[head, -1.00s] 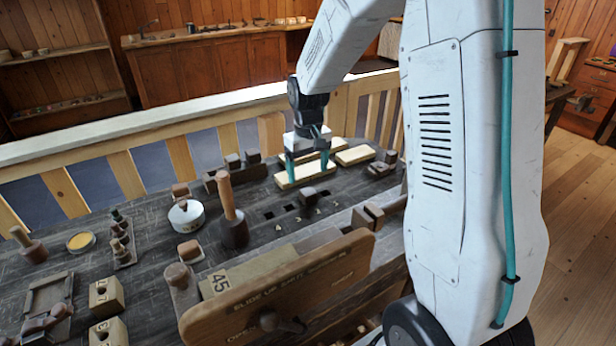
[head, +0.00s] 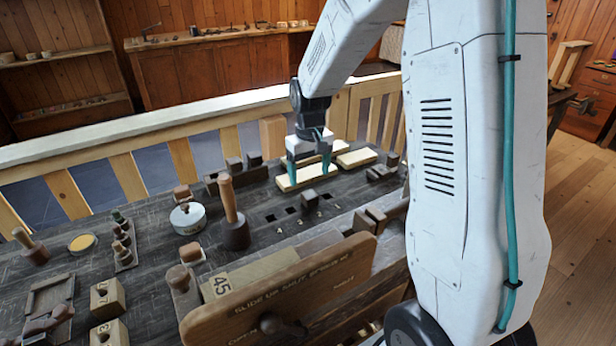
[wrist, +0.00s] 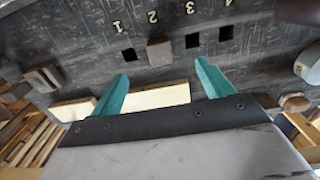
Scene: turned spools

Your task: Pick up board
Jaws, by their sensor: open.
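A pale wooden board (head: 306,177) lies on the dark bench near its back edge. My gripper (head: 309,177) points down at this board with its teal fingers open, one toward each end of it. In the wrist view the pale board (wrist: 160,98) shows between the open fingers (wrist: 162,72), partly hidden by the gripper body. A second pale board (head: 356,158) lies to the right. Another pale board behind the gripper is partly hidden by it. I cannot tell whether the fingers touch the board.
Numbered square holes (wrist: 192,41) are in the bench in front of the board, with a dark block (head: 310,199) at one of them. A mallet (head: 233,215) and a round tin (head: 187,217) stand to the left. A pale railing (head: 181,160) runs behind the bench.

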